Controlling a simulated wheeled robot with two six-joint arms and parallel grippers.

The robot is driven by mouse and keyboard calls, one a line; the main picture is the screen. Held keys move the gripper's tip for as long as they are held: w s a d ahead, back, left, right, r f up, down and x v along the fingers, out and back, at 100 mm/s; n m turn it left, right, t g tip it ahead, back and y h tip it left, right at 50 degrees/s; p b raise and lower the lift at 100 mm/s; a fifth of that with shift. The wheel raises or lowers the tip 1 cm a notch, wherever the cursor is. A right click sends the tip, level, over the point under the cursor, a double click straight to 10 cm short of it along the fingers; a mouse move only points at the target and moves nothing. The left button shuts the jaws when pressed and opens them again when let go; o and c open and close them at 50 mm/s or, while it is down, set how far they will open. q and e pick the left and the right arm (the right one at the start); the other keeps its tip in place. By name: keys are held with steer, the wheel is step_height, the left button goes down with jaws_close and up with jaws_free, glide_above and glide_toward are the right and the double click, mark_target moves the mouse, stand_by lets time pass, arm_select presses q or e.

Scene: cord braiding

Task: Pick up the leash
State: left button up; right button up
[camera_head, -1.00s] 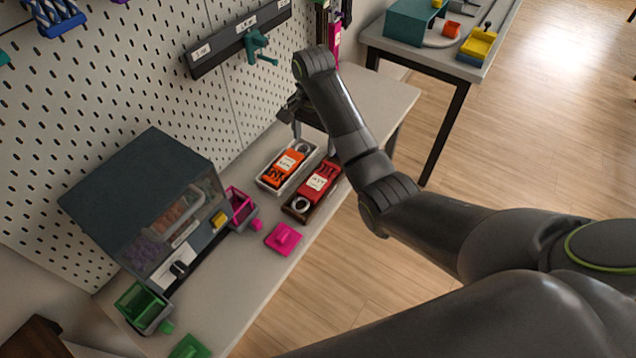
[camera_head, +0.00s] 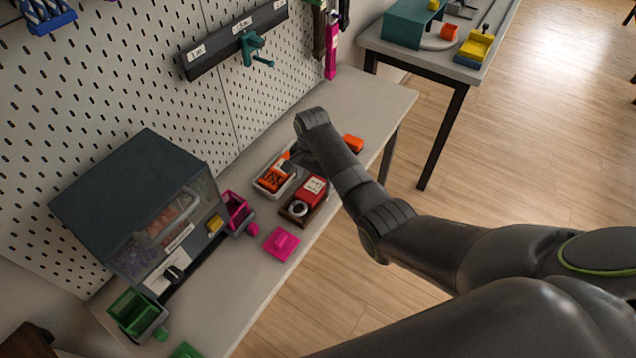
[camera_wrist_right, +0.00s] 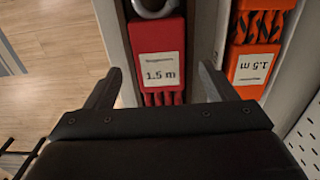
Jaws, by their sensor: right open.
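A red leash bundle (camera_head: 311,189) with a white label and a metal ring lies in a dark brown tray (camera_head: 297,221) on the bench. Its label reads 1.5 m in the right wrist view (camera_wrist_right: 161,68). An orange leash bundle (camera_head: 274,179), also labelled 1.5 m, lies in a white tray (camera_head: 262,187) beside it. My right gripper (camera_wrist_right: 160,72) is open, with its fingers to either side of the red bundle in the wrist view. I cannot tell whether they touch it. In the head view my right arm partly hides the gripper and trays. My left gripper is not in view.
An orange object (camera_head: 353,143) lies behind my arm. A pegboard rises behind the bench.

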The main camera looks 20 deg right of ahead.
mark_target(314, 186)
steer(key=shift+f, duration=1.2)
steer(key=c, duration=1.2)
step_height(314, 186, up, 10)
